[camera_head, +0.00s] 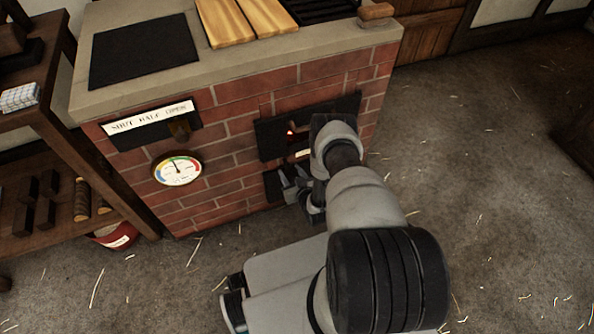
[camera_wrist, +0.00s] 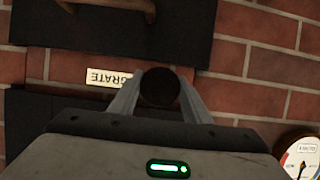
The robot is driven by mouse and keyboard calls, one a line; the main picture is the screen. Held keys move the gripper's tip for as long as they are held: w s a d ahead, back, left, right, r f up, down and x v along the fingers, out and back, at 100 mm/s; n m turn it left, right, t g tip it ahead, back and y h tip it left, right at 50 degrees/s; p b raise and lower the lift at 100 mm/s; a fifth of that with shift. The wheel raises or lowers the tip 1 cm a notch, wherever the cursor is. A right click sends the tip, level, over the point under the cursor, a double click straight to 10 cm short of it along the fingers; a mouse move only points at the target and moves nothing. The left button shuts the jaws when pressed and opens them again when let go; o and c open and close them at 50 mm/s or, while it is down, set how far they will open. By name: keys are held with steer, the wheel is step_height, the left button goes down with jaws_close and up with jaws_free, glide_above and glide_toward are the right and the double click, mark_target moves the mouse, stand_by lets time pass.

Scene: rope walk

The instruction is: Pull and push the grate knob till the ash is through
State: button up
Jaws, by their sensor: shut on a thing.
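The grate knob (camera_wrist: 160,88) is a dark round knob, and it shows in the wrist view between the two grey fingers. My gripper (camera_wrist: 158,92) is shut on it. A white label reading GRATE (camera_wrist: 108,78), upside down in that view, is on the brick beside the knob. In the head view my gripper (camera_head: 296,188) is low at the front of the brick stove (camera_head: 232,122), and my arm hides the knob. I cannot see any ash.
A round gauge (camera_head: 178,169) and a slider plate marked SHUT, HALF (camera_head: 150,122) are on the stove front to the left. A wooden shelf (camera_head: 85,165) with dark blocks stands further left. The straw-strewn floor (camera_head: 470,190) to the right is open.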

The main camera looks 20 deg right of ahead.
steer(key=shift+w+r, duration=0.1)
steer(key=shift+w, duration=0.25)
steer(key=o, duration=1.5)
steer(key=shift+w, duration=0.1)
steer(key=shift+s, duration=0.2)
